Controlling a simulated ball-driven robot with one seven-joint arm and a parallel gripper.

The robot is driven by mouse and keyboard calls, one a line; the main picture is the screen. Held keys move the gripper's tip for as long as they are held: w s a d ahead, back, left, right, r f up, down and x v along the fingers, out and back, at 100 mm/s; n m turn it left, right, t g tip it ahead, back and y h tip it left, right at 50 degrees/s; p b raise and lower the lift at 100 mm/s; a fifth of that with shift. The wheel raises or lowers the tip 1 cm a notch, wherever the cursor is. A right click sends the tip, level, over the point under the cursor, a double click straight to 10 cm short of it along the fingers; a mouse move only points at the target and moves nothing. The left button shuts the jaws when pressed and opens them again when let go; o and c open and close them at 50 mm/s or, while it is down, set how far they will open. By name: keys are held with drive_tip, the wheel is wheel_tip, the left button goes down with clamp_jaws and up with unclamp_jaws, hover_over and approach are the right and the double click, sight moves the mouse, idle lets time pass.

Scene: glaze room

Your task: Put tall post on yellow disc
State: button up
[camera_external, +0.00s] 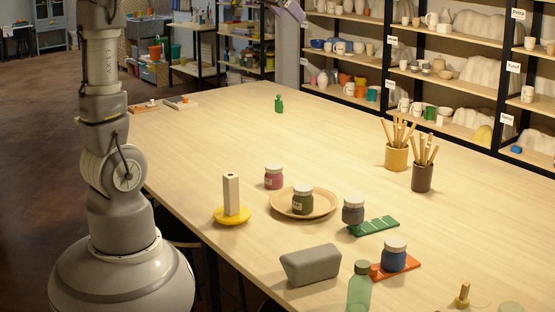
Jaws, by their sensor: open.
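The tall post (231,192) is a pale, square-sided wooden block with a dark spot on its top. It stands upright on the yellow disc (232,220), near the table's left front edge. The disc lies flat on the table, and its rim shows around the post's foot. My gripper (291,9) shows only in part, as a grey-violet piece at the top edge, high above the table and well apart from the post. It is open, and nothing is seen in it.
A wooden plate (325,205) bears a green jar, with a pink jar (274,178) beside it. A grey block (311,264), a green bottle (359,288) and jars on coloured tiles stand in front. Brush pots (396,157) stand right. The table's middle is largely clear.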

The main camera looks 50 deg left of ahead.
drive_tip(key=s+d+r+t, duration=0.2)
drive_tip(key=s+d+r, duration=0.2)
drive_tip(key=r, duration=0.6)
drive_tip(key=s+d+r+t+h, duration=0.1)
drive_tip(key=s+d+r+t, duration=0.2)
drive_tip(key=r, duration=0.7)
drive_tip(key=shift+s+d+h, duration=0.3)
drive_tip(key=shift+s+d, duration=0.05)
drive_tip(key=shift+s, duration=0.5)
